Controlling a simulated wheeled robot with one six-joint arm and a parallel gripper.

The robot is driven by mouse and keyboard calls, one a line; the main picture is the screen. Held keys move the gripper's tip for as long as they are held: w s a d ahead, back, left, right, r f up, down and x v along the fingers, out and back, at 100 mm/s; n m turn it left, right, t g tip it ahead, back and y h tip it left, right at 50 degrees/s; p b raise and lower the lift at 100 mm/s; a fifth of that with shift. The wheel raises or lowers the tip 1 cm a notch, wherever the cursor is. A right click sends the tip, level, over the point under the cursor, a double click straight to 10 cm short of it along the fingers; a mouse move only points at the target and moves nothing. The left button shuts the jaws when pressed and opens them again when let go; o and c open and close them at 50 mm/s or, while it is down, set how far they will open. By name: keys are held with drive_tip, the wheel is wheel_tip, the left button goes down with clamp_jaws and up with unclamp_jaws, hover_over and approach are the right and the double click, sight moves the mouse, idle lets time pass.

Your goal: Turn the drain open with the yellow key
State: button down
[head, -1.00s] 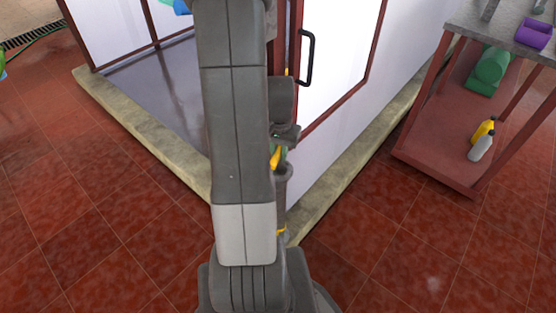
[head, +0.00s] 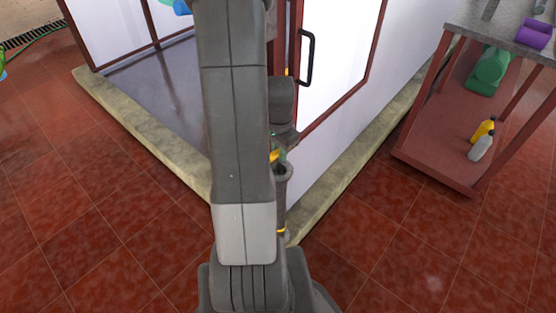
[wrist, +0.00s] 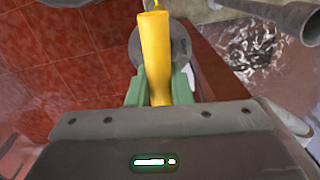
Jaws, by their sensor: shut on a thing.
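The yellow key (wrist: 155,55) stands between the green fingers of my gripper (wrist: 160,86) in the wrist view, and the gripper is shut on its shaft. Its far end reaches the top edge of that view, over a grey round part (wrist: 173,48); I cannot tell whether they touch. In the head view only a bit of the yellow key (head: 274,156) shows beside my arm, with a green fingertip (head: 281,154). My arm hides most of the gripper there. I cannot make out the drain for certain.
A grey upright pipe (head: 283,190) stands close to my gripper; a grey pipe (wrist: 268,14) also shows in the wrist view. A stone curb (head: 335,185) edges the glazed enclosure. A red shelf (head: 437,153) with bottles stands right. Tiled floor is open in front.

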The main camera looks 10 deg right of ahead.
idle(0.4)
drive_tip(key=shift+m, duration=0.9)
drive_tip(key=c, duration=0.8)
unclamp_jaws()
drive_tip(key=shift+c, duration=0.2)
drive_tip(key=shift+r+p, duration=3.4)
drive_tip(key=shift+r, duration=0.9)
drive_tip(key=shift+f, duration=0.1)
